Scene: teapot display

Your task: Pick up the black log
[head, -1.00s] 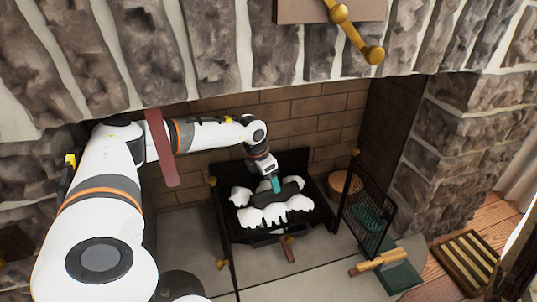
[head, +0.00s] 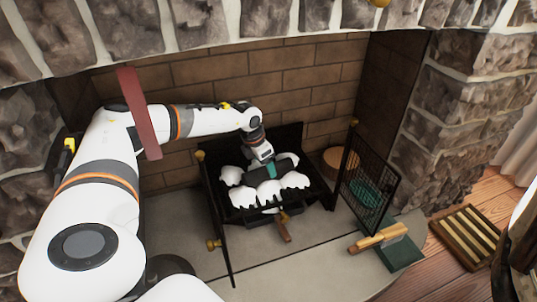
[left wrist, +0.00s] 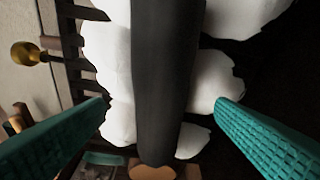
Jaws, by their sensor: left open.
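The black log (left wrist: 168,70) runs lengthwise through the left wrist view, between pale white pieces (left wrist: 110,70) on both sides. In the head view these white pieces (head: 268,190) lie in a dark fire grate (head: 243,211) inside the fireplace, and my gripper hides much of the log. My left gripper (left wrist: 163,106) is open, with one teal finger on each side of the log and a visible gap to it. It also shows over the grate in the head view (head: 270,170). My right gripper is not in view.
A black mesh screen (head: 372,188) stands right of the grate, with a dark panel on its left. A wooden-handled item (head: 378,239) and a slatted wooden piece (head: 468,236) lie at the right. Brick walls enclose the grate; the grey hearth in front is mostly clear.

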